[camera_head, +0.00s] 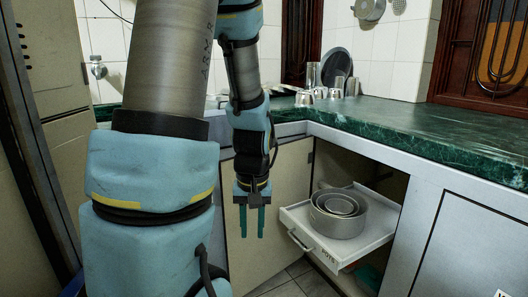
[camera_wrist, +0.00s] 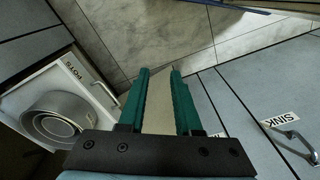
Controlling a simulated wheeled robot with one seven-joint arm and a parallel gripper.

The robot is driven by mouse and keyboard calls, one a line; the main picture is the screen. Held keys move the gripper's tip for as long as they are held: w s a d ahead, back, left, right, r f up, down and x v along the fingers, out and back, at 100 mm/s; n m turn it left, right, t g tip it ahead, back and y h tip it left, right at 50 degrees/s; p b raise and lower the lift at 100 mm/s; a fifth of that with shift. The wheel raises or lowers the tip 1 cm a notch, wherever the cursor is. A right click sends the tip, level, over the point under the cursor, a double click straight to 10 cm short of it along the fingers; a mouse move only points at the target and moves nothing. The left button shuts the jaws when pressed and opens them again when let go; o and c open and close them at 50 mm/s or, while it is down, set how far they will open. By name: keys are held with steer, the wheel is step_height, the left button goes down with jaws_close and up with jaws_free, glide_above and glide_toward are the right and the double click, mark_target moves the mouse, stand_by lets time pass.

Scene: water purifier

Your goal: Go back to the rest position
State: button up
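My gripper (camera_head: 252,222) hangs pointing down in the head view, in front of the cabinet fronts and left of a pulled-out drawer. In the wrist view my gripper (camera_wrist: 158,72) has its two green fingers apart, with nothing between them. The rest of my arm fills the left and middle of the head view and hides part of the cabinets and counter.
The drawer (camera_head: 304,240), marked POTS, is pulled out and holds nested metal pots (camera_head: 345,222). The green counter (camera_head: 425,128) carries cups and glasses (camera_head: 318,92). A cabinet marked SINK (camera_wrist: 278,120) has a handle. Tiled floor (camera_wrist: 130,40) is clear.

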steer(key=s+a+r+p, duration=0.1)
steer(key=a+r+p, duration=0.1)
steer(key=r+p, duration=1.1)
steer(key=a+r+m+p, duration=0.1)
steer(key=a+r+p, duration=0.1)
steer(key=r+p, duration=1.1)
step_height(320, 180, up, 4)
steer(key=shift+s+f+t+h, duration=0.1)
steer(key=shift+s+t+h, duration=0.2)
steer(key=shift+s+t, duration=0.1)
